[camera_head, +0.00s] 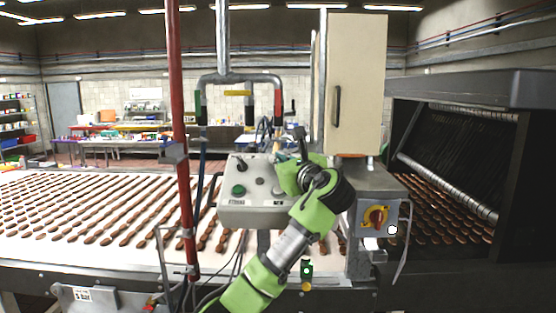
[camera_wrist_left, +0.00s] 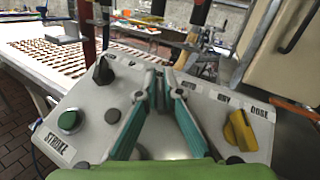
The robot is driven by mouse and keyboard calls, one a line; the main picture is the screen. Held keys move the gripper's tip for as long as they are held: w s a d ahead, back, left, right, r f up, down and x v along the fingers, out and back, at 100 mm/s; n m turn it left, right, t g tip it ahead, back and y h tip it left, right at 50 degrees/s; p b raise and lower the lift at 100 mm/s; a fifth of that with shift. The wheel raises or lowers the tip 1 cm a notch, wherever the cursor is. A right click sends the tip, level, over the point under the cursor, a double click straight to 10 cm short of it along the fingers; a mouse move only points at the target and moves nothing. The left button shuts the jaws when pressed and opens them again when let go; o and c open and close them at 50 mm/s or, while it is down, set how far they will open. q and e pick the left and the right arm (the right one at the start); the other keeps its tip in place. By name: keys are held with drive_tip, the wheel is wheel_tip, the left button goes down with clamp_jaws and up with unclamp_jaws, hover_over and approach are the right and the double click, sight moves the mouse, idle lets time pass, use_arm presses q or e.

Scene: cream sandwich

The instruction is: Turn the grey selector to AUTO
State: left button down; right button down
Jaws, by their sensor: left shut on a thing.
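The control panel (camera_head: 250,210) is a grey sloped box beside the conveyor. My left gripper (camera_head: 284,158) reaches over its right half from the right. In the left wrist view the gripper (camera_wrist_left: 161,82) has its fingers converging near the panel's far edge, shut on a small grey piece between the tips, apparently the grey selector. The fingers largely hide it, so its pointing direction cannot be told. An AUTO label (camera_wrist_left: 189,84) lies just right of the tips, with another label further right. My right gripper is not in view.
Also on the panel are a black knob (camera_wrist_left: 103,71), a green button (camera_wrist_left: 69,121) by STROKE and a yellow selector (camera_wrist_left: 240,130) by DOSE. A red pole (camera_head: 180,120) stands left. A cream cabinet (camera_head: 358,85) and a red-yellow rotary switch (camera_head: 376,216) are right.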

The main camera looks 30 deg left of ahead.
use_arm(q)
drive_tip(key=shift+m+t, duration=0.3)
drive_tip(key=m+t+h, duration=0.3)
drive_tip(key=m+t, duration=0.1)
drive_tip(key=m, duration=0.1)
drive_tip(key=m+t+h, duration=0.1)
drive_tip(key=m+h, duration=0.1)
drive_tip(key=m+t+h, duration=0.1)
drive_tip(key=m+h, duration=0.1)
drive_tip(key=m, duration=0.1)
drive_tip(key=shift+w+r+t+h, duration=0.1)
drive_tip(key=shift+t+h, duration=0.3)
drive_tip(key=shift+w+d+m+t+h, duration=0.1)
drive_tip(key=shift+d+m+t+h, duration=0.1)
drive_tip(key=shift+m+h, duration=1.15)
drive_tip(key=shift+d+m+t+h, duration=0.15)
drive_tip(key=shift+m+t+h, duration=0.05)
drive_tip(key=shift+m+h, duration=1.1)
drive_tip(key=shift+d+m+h, duration=0.1)
drive_tip(key=shift+m+h, duration=0.15)
drive_tip(key=shift+h, duration=0.1)
drive_tip(key=c, duration=2.2)
unclamp_jaws()
